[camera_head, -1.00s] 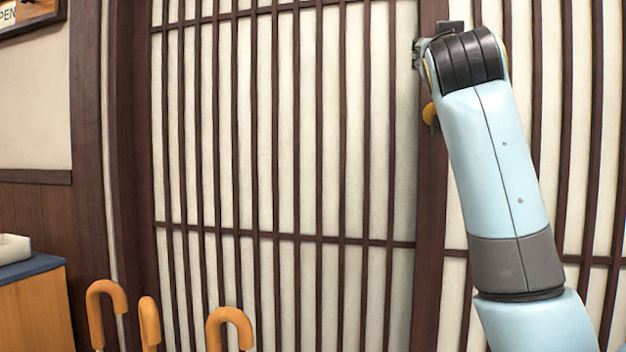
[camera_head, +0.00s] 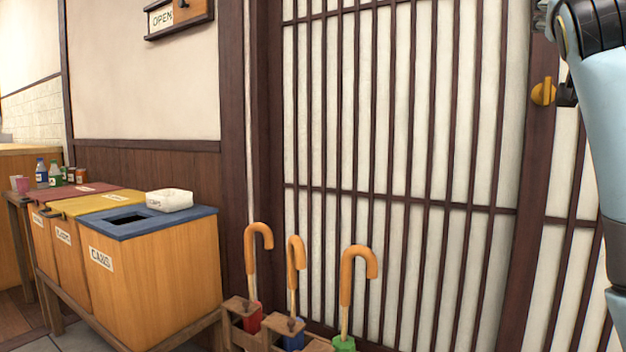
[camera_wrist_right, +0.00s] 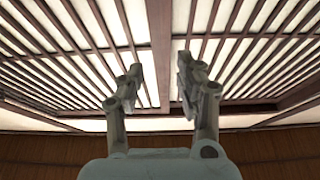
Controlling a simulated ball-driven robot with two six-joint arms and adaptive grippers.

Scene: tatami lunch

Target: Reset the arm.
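My right arm (camera_head: 603,130) is raised at the right edge of the head view, in front of the lattice door (camera_head: 400,130). Only a small part of its gripper (camera_head: 545,18) shows at the top right. In the right wrist view my right gripper (camera_wrist_right: 160,88) is open, its two fingers apart with nothing between them. The lattice door (camera_wrist_right: 85,65) lies beyond the fingertips. My left gripper is not in view.
Wooden sorting bins (camera_head: 160,285), one labelled CANS, stand at the left with a white tray (camera_head: 169,200) on top. Umbrellas with orange handles (camera_head: 358,262) stand in a wooden rack (camera_head: 242,308) before the door. An OPEN sign (camera_head: 180,16) hangs above.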

